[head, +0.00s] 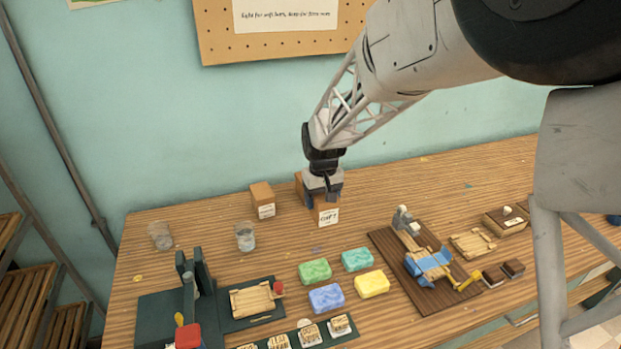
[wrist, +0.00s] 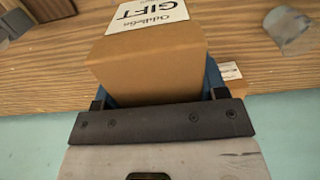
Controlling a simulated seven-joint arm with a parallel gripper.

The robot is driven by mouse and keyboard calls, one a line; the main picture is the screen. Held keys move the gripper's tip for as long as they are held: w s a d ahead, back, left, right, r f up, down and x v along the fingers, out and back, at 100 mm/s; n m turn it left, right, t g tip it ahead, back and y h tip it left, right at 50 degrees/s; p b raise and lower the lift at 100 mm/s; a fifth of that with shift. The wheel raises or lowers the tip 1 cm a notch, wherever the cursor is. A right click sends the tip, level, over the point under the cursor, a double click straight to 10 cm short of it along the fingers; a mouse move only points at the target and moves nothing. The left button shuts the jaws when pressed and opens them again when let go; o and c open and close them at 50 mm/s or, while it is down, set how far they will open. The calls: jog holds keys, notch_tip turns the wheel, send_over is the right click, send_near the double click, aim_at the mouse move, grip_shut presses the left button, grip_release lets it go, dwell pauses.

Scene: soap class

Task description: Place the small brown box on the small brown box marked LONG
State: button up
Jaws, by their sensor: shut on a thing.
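A small brown box with a white label reading GIFT (head: 328,216) is between the fingers of my gripper (head: 323,196). In the wrist view the box (wrist: 150,65) fills the space between the blue fingers, and my gripper is shut on it. Whether its underside touches the table is unclear. Another small brown box (head: 262,197) with a white label stands on the table to the left; its print is too small to read. A labelled brown box also shows partly in the wrist view (wrist: 231,88), behind the held one. Brown also shows behind my gripper's left finger; I cannot tell whose it is.
Glasses (head: 245,237) (head: 160,235) stand at the left. Green, teal, blue and yellow soap bars (head: 372,283) lie in front. A dark board (head: 385,242) with a blue-and-wood device is at the right. Bare table (head: 210,255) lies around the left box. The wall is close behind.

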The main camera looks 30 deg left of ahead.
jog(key=w+a+r, duration=0.3)
jog(key=w, duration=0.1)
jog(key=shift+w+a+r, duration=0.15)
jog(key=shift+w+a, duration=0.1)
jog(key=shift+w, duration=0.05)
jog(key=w+a, duration=0.3)
jog(key=w, duration=0.1)
jog(key=w+a+f, duration=0.1)
jog(key=w+a, duration=0.2)
jog(key=w, duration=0.1)
jog(key=w+a, duration=0.3)
jog(key=w, duration=0.1)
jog(key=shift+w+a+f, duration=0.2)
jog(key=shift+a+f, duration=0.05)
jog(key=shift+a, duration=0.1)
jog(key=shift+w, duration=0.1)
dwell(0.4)
jog(key=shift+f, duration=1.75)
jog(key=shift+f, duration=0.2)
jog(key=o, duration=1)
jog(key=shift+c, duration=0.2)
jog(key=shift+r, duration=0.1)
